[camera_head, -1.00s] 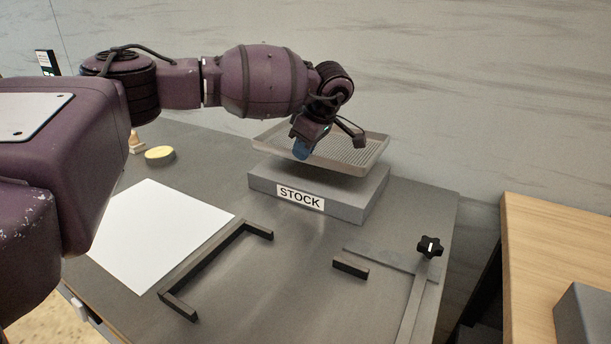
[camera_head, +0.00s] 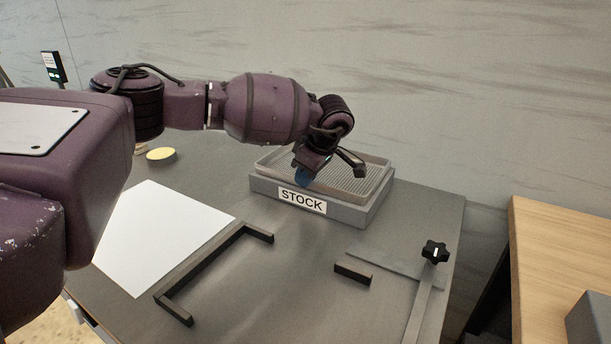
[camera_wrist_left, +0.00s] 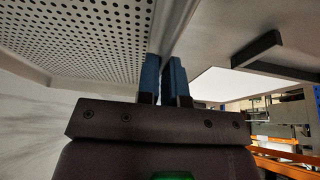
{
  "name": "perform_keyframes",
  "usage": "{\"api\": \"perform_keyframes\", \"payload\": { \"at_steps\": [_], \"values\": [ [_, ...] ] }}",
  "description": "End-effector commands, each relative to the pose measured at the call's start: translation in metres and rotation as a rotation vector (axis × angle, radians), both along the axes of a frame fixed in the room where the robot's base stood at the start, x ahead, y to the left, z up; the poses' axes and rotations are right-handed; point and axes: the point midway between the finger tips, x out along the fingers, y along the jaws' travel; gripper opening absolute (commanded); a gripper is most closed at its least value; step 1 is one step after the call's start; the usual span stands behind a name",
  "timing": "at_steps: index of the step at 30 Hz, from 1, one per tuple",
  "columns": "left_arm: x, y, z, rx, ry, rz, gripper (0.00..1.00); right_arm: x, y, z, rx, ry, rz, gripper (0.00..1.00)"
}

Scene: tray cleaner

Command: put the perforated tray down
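The perforated tray (camera_head: 366,189) is light grey, with a raised rim and a floor full of small holes. It sits level on the grey block labelled STOCK (camera_head: 345,213), and appears to rest on its top. The perforated floor (camera_wrist_left: 80,40) fills the upper left there. The arm hides part of the tray's back left rim. My right gripper is not in view.
A white sheet (camera_head: 165,235) and a dark bracket (camera_head: 215,270) lie on the grey table in front. A small dark block (camera_head: 353,273) and a clamp with a black star knob (camera_head: 435,251) are at right. A yellow round item (camera_head: 161,154) sits at back left.

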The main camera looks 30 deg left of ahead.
Motion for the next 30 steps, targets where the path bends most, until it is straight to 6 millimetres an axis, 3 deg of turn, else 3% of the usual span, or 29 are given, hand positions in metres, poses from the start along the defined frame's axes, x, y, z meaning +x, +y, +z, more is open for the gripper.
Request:
{"api": "perform_keyframes", "payload": {
  "at_steps": [1, 4, 14, 17, 30],
  "values": [
    [0.000, 0.000, 0.001, 0.000, -0.001, 0.000, 0.16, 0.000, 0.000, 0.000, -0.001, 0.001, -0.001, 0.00],
    [0.000, 0.000, 0.001, 0.000, 0.000, 0.000, 0.31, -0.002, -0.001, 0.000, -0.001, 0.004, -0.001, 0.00],
    [0.000, 0.000, 0.003, 0.000, -0.001, 0.000, 0.31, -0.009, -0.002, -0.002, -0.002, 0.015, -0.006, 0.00],
    [0.000, -0.004, 0.013, 0.000, -0.004, -0.001, 0.31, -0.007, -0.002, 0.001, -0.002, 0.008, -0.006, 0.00],
    [0.001, -0.035, 0.088, -0.001, -0.007, -0.003, 0.31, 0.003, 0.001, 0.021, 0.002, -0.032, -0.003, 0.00]
  ]
}}
